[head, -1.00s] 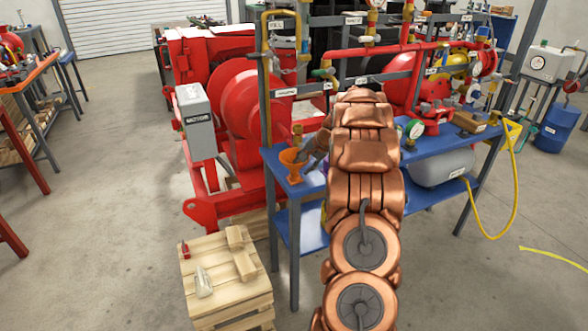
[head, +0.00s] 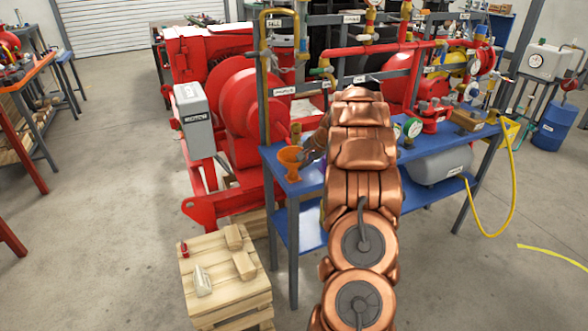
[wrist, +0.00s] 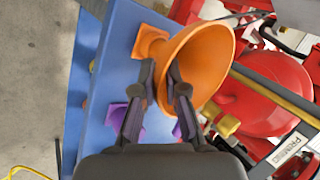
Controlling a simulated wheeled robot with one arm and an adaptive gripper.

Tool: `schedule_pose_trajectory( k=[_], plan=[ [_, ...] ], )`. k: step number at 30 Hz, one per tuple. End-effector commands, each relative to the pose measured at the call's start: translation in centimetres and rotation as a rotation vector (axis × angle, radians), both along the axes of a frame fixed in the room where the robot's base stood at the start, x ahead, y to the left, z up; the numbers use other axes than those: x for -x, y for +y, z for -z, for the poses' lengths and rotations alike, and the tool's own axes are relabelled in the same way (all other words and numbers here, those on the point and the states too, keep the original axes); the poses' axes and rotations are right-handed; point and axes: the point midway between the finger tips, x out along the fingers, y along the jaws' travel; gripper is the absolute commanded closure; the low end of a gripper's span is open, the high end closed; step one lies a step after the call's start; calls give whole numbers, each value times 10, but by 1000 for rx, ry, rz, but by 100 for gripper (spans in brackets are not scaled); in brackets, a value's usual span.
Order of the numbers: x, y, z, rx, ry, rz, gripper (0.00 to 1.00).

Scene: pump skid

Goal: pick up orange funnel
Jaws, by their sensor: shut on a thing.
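The orange funnel (head: 290,156) is at the left end of the blue bench (head: 268,160), with its wide mouth upward. In the wrist view the funnel (wrist: 207,58) fills the upper middle, with a square orange foot (wrist: 151,42) to its left. My gripper (wrist: 166,80) is shut on the side of the funnel, its dark fingers at the lower part of the cone. In the head view my gripper (head: 308,157) is just right of the funnel, partly hidden by my arm. I cannot tell whether the foot touches the bench.
Red pump machinery (head: 237,105) and an upright pipe (head: 264,95) stand close behind and left of the funnel. A wooden crate (head: 222,290) stands on the floor at the front left.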

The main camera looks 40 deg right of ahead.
Motion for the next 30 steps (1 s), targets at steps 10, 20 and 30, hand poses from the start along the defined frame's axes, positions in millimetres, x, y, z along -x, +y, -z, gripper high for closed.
schedule_pose_trajectory(
  k=[10,20,30],
  plan=[
    [1,-1,-15,3,0,-1,100],
    [24,-9,-35,-1,0,2,100],
    [93,-33,-42,1,-1,2,100]
  ],
)
